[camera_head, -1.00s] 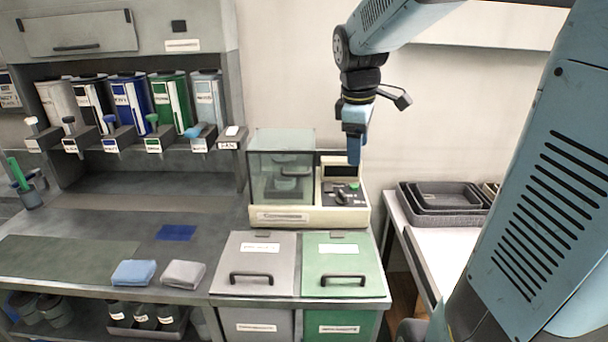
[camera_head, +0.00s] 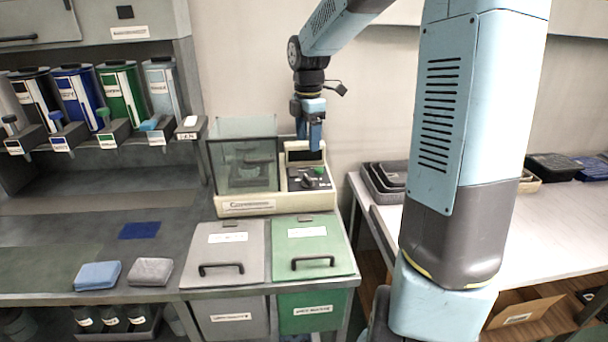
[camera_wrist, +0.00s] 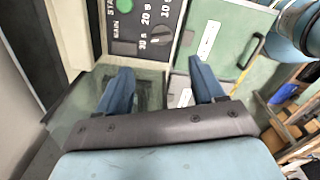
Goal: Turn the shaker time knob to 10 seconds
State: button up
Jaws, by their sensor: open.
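The shaker (camera_head: 248,207) is a cream machine with a clear box on its left and a dark control panel (camera_head: 297,184) on its right. In the wrist view, the panel (camera_wrist: 122,47) bears a green button (camera_wrist: 123,6) and labels reading 10 S, 20 S and 30 S. The dark round time knob (camera_wrist: 161,32) is beside these labels; I cannot tell where it points. My gripper (camera_head: 312,145) hangs above the panel, apart from it. In the wrist view my gripper (camera_wrist: 162,86) is open and empty, its two blue fingers short of the knob in the picture.
A grey lidded bin (camera_head: 228,250) and a green lidded bin (camera_head: 310,245) are in front of the shaker. Blue (camera_head: 97,275) and grey (camera_head: 150,271) cloths lie to the left. Dark trays (camera_head: 375,190) stand on the right-hand table. Dispensers (camera_head: 120,90) line the left shelf.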

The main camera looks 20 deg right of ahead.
aim_at(308, 177)
notch_tip(308, 177, down, 12)
jog(key=shift+r, duration=0.1)
dwell(0.4)
jog(key=shift+c, duration=0.3)
